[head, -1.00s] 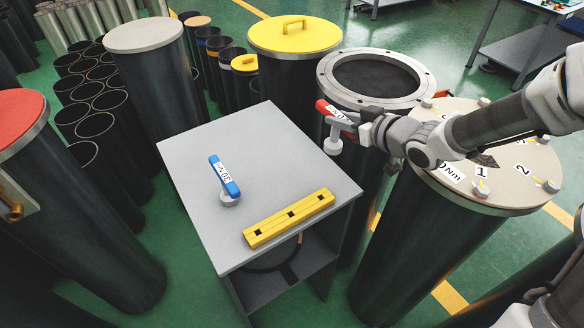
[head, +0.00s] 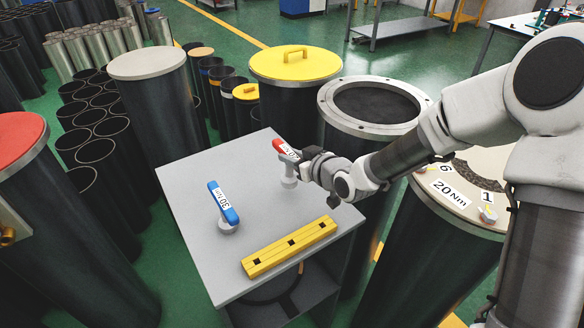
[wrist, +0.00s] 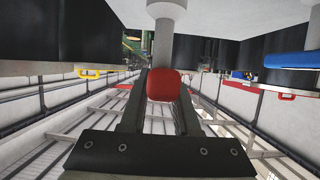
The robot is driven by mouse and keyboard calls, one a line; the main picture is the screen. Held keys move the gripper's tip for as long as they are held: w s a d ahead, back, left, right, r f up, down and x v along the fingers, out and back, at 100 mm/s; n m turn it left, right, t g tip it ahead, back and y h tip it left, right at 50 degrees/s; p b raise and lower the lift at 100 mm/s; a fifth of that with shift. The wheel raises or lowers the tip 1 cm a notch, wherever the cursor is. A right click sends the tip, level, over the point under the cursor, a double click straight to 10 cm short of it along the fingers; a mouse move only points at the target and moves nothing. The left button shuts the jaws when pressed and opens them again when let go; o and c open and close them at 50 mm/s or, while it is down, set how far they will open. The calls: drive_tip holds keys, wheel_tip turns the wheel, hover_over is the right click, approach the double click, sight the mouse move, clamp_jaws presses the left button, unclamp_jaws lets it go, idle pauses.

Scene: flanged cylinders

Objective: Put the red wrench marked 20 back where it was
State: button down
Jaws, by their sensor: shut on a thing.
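The red wrench (head: 283,148) is in my gripper (head: 299,160), over the right back part of the grey table (head: 185,165). Its white label is partly hidden, so I cannot read the number. Its pale socket end (head: 289,182) points down at the tabletop; I cannot tell whether it touches. In the wrist view the red handle (wrist: 163,85) sits between the two fingers of my gripper (wrist: 160,88), which are shut on it. The blue wrench (head: 224,203), marked 30 Nm, stands on the table to the left, apart from my gripper.
A yellow bar with dark holes (head: 290,247) lies along the table's front edge. An open flanged cylinder (head: 335,105) stands behind right, and a yellow-lidded one (head: 265,65) behind. A cylinder with a marked cover (head: 450,205) stands at right. The tabletop's middle is clear.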

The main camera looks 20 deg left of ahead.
sight(292, 180)
drive_tip(key=shift+f, duration=1.8)
drive_tip(key=shift+f+b, duration=0.3)
drive_tip(key=shift+b, duration=0.15)
drive_tip(key=c, duration=0.6)
unclamp_jaws()
drive_tip(key=shift+c, duration=0.2)
drive_tip(key=shift+r, duration=0.1)
drive_tip(key=shift+r+p, duration=0.1)
drive_tip(key=shift+p, duration=0.65)
